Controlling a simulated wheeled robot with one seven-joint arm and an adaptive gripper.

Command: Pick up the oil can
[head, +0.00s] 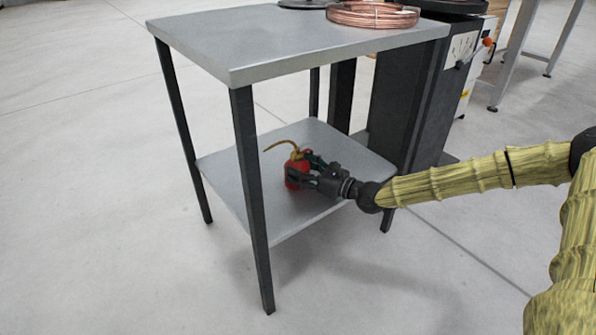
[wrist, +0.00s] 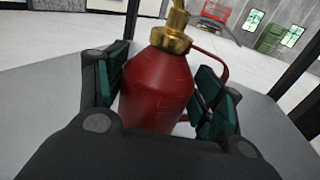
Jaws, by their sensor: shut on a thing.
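The oil can (head: 294,169) is red with a brass collar and a thin curved spout that points left in the head view. It is upright on or just above the lower shelf (head: 240,190) of a grey metal table; I cannot tell if its base touches. My gripper (head: 301,171) reaches in from the right and is shut on the can's body. In the wrist view the red can (wrist: 157,92) sits between the green-padded fingers, and its handle shows at the right.
The grey table top (head: 270,42) is above the shelf, with a copper coil (head: 372,14) on it. A dark table leg (head: 252,190) stands at the front of the shelf. A dark machine (head: 410,90) is behind on the right. The floor at left is clear.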

